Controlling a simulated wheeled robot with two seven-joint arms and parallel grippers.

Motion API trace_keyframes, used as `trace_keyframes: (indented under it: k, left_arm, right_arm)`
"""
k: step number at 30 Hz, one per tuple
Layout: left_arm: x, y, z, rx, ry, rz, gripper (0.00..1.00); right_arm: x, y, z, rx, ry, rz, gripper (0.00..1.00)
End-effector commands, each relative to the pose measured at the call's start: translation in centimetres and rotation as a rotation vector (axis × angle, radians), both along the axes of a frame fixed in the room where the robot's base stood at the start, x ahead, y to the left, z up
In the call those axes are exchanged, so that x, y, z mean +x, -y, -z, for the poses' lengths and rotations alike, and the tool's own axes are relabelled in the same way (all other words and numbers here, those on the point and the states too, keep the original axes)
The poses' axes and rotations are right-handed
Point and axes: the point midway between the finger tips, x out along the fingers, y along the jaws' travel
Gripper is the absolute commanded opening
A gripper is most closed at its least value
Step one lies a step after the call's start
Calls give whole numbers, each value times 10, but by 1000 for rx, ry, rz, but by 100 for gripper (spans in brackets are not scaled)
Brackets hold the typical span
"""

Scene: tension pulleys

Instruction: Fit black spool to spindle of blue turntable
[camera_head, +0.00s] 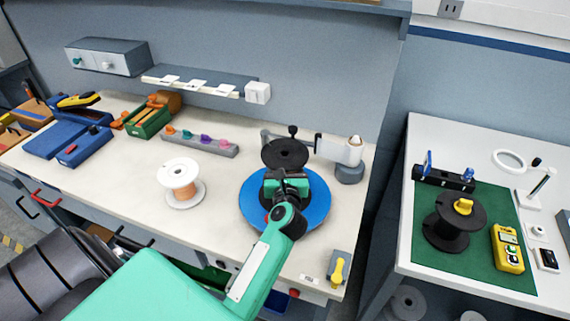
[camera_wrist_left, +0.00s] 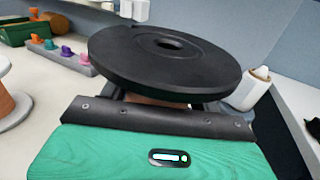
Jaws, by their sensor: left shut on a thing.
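The black spool (camera_head: 285,152) is in my left gripper (camera_head: 286,178), over the blue turntable (camera_head: 256,216). In the left wrist view the spool's wide top flange (camera_wrist_left: 120,58), with its round centre hole, lies just beyond the gripper's dark front edge. The gripper is shut on the spool's core, below this flange. The flange looks slightly tilted in the wrist view. The turntable's spindle is hidden behind the spool and gripper, so I cannot tell whether the spool is around it or above it. My right gripper is not in view.
A white spool with copper winding (camera_head: 180,183) stands left of the turntable. A grey rack with coloured pegs (camera_head: 203,143) and a white-ended arm fixture (camera_head: 348,152) are behind. Another black spool (camera_head: 449,227) stands on a green mat (camera_head: 490,268) at right. Bench space at front left is clear.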

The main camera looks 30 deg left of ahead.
Motion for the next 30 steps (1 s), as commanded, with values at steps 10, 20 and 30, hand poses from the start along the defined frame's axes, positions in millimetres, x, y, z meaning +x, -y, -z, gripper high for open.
trace_keyframes:
  k: [10, 20, 30]
  left_arm:
    - [0, 0, 11, 2, 2, 0, 17]
    - [0, 0, 21, 1, 3, 0, 17]
    - [0, 0, 22, 2, 4, 0, 17]
  right_arm:
    - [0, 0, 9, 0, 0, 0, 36]
    - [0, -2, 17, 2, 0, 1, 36]
    - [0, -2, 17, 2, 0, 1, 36]
